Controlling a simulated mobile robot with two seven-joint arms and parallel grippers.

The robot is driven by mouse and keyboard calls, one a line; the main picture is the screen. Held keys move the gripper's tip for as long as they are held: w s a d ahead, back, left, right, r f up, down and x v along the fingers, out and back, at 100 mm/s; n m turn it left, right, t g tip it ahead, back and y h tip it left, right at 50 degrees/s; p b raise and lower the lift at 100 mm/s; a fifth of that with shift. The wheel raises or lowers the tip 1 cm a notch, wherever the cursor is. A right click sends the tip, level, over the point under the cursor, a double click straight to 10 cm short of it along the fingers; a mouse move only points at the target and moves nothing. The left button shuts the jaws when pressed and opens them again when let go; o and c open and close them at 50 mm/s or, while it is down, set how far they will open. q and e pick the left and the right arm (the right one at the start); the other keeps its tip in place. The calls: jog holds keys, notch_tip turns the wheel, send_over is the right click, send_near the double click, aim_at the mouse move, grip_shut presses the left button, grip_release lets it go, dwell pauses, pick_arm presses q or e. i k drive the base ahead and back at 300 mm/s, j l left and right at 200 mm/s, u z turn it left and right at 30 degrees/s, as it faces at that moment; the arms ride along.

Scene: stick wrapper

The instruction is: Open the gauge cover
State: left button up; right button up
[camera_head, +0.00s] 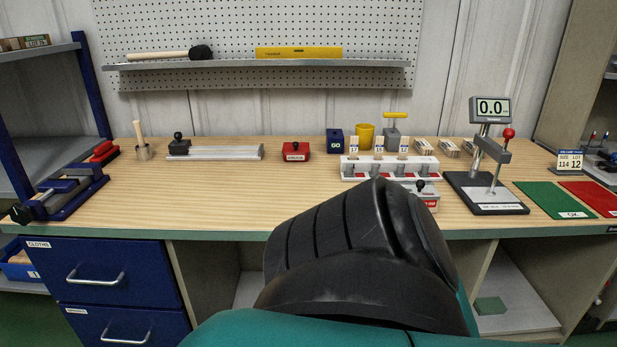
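A gauge stand with a digital display (490,109) reading 0.0 stands at the right of the bench. Its black base (485,195) carries a post and a lever with a red ball knob (508,133). A small red box (296,152) with a black knob and a label too small to read sits at mid-bench. A blue block (335,141) marked GO stands to its right. I cannot tell which part is the gauge cover. Neither gripper is in view; a large black and teal part of my own body fills the lower middle and hides the bench's front edge there.
A white rack (355,176) with numbered cards, a yellow cup (364,136), green mat (553,199) and red mat (592,195) are on the right. A blue clamp-like fixture (62,196) is at the left. The bench (200,200) is clear at left centre.

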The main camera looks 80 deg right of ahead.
aim_at(420, 183)
jog(key=k+z, duration=0.1)
jog(key=z, duration=2.85)
